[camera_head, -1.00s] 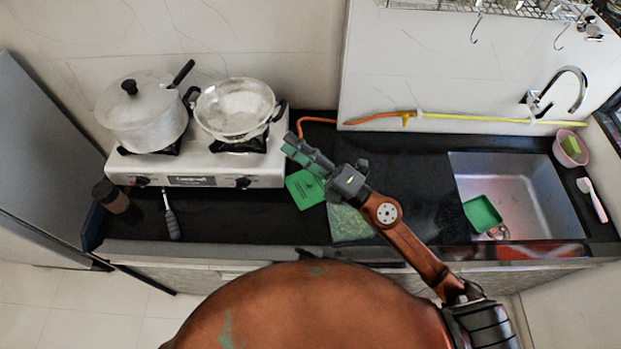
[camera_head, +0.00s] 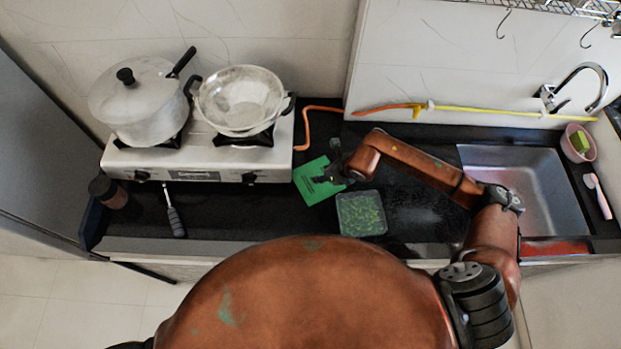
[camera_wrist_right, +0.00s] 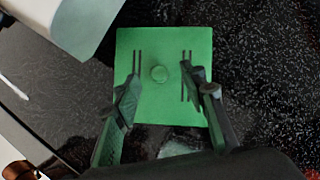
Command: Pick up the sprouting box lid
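My right gripper (camera_head: 335,174) is over the lid's right part in the head view. In the right wrist view my right gripper (camera_wrist_right: 165,88) is open, with its fingers spread on both sides of the knob and nothing visibly held. The clear sprouting box (camera_head: 361,230) with green sprouts stands just right of the lid. My left gripper is not in view.
A stove (camera_head: 160,165) with a lidded pot (camera_head: 143,105) and a glass-like pan (camera_head: 240,103) is behind left. An orange hose (camera_head: 307,125) runs behind the lid. The sink (camera_head: 545,185) is at right. A dark-handled tool (camera_head: 174,215) lies at left.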

